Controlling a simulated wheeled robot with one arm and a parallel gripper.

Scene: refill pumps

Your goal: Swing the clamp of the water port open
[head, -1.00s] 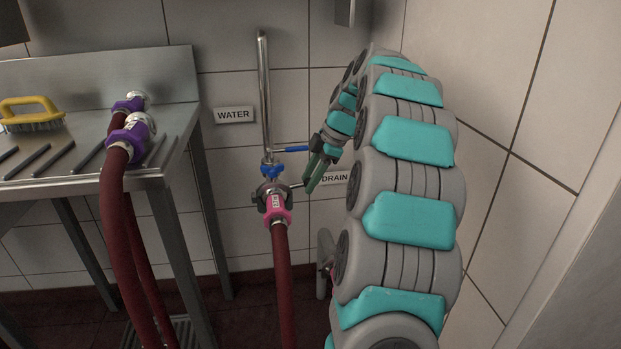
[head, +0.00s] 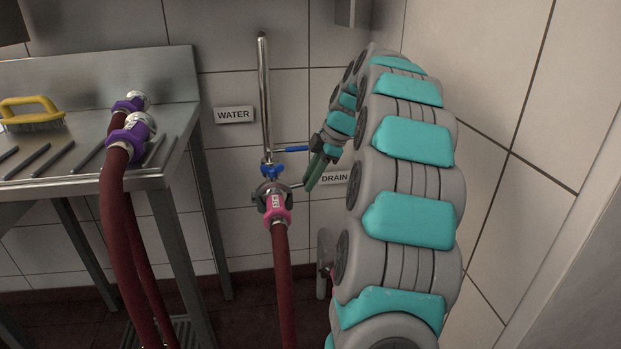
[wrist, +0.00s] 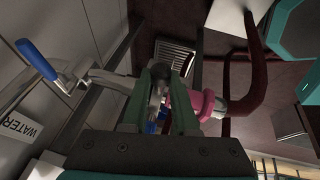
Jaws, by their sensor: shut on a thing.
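The grey metal clamp (head: 262,198) sits around the joint above a pink hose fitting (head: 278,214). My gripper (head: 308,186) is at the right of the clamp, with its green fingers at the clamp's thin metal handle. In the wrist view my gripper (wrist: 170,88) is shut on a metal piece of the clamp (wrist: 157,98), between the two fingers. The pink fitting (wrist: 200,104) shows just right of them. The fingers partly hide the clamp.
A steel table (head: 178,120) stands at left with a yellow brush (head: 32,112) and two purple-fitted hoses (head: 128,137). A red hose (head: 283,290) hangs from the port. The DRAIN label (head: 335,177) is behind my gripper. A tiled wall closes the right side.

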